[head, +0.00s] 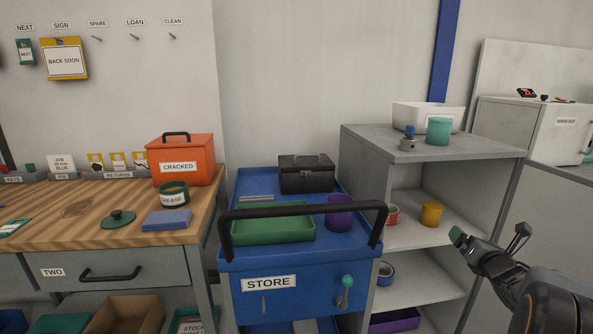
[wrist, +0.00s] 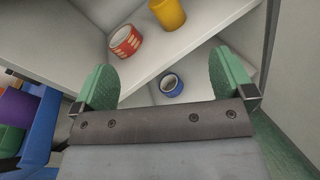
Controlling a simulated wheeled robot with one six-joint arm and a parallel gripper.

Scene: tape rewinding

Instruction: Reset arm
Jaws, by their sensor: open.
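My gripper (wrist: 166,82) is open in the wrist view, with its two green fingertips wide apart and nothing between them but a view of the shelves. In the head view my gripper (head: 490,236) is at the right, in front of the grey shelf unit (head: 378,160). A red tape roll (head: 392,215) and a yellow cup (head: 431,213) stand on the middle shelf; the wrist view also shows the red roll (wrist: 125,41) and the yellow cup (wrist: 168,13). A blue tape roll (head: 385,273) is on the shelf below, and it also shows in the wrist view (wrist: 171,85).
A blue STORE cart (head: 299,262) stands left of the shelves, with a green tray (head: 272,229), a purple cup (head: 339,212) and a black box (head: 306,174). A wooden workbench (head: 75,232) is further left. A white bin (head: 405,112) and teal cup (head: 438,131) stand on the shelf top.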

